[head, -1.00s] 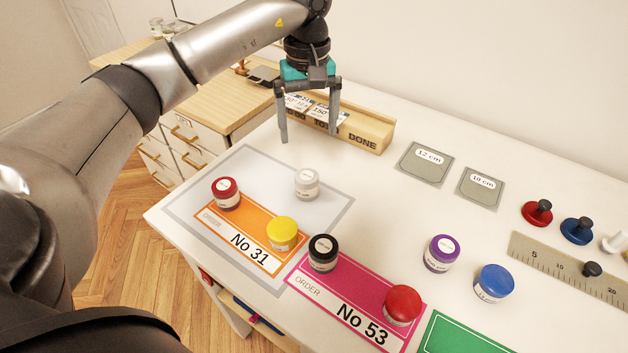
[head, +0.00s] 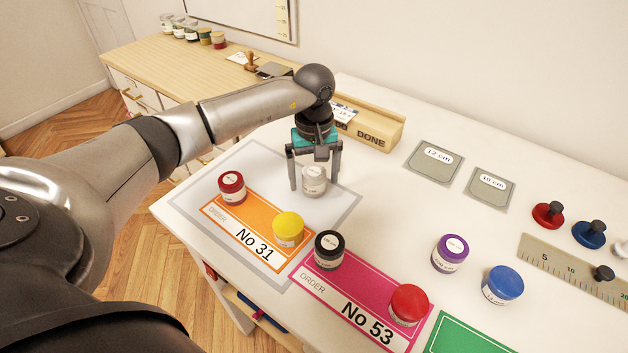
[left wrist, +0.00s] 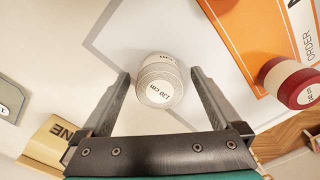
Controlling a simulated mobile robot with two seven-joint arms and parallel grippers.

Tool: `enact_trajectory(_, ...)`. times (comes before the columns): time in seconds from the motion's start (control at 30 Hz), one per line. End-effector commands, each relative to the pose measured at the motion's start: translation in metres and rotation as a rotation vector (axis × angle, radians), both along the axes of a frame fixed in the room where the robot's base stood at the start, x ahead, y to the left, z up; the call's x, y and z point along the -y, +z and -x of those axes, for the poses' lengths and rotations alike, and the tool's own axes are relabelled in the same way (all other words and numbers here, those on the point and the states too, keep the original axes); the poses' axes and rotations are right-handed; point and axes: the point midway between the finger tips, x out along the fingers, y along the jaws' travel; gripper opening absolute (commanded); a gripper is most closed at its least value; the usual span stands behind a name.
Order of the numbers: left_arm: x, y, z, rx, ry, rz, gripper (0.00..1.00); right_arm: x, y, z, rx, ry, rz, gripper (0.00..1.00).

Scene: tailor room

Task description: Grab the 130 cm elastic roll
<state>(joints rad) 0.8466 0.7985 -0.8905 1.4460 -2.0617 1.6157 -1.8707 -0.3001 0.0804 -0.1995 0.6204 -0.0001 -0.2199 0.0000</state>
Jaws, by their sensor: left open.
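The 130 cm elastic roll (head: 314,180) is a white, upright spool on the grey-bordered mat (head: 345,207), behind the orange order card. In the left wrist view the roll (left wrist: 160,82) shows its "130 cm" label. My left gripper (head: 314,187) is open above the roll, its fingers on either side of it. In the left wrist view the fingers (left wrist: 160,80) stand apart from the roll, with a gap on both sides. My right gripper is not in view.
A red roll (head: 232,187) and a yellow roll (head: 288,229) stand on the orange No 31 card (head: 241,246). A black roll (head: 328,249) is on the pink No 53 card (head: 342,306). The wooden DONE box (head: 380,133) is behind my gripper.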

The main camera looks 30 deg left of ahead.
Motion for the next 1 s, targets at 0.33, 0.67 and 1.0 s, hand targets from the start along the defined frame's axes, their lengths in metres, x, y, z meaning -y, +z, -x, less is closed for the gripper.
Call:
enact_trajectory(0.33,-0.0001,-0.003,-0.0003,0.001,0.0,0.0,0.9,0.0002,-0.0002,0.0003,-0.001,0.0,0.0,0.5)
enact_trajectory(0.67,-0.0002,-0.0028,-0.0002,0.001,0.0,0.0,0.53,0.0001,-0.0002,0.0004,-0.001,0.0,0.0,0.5)
enact_trajectory(1.0,-0.0003,-0.0027,-0.0003,0.001,0.0,0.0,0.15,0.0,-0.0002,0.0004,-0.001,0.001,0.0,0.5)
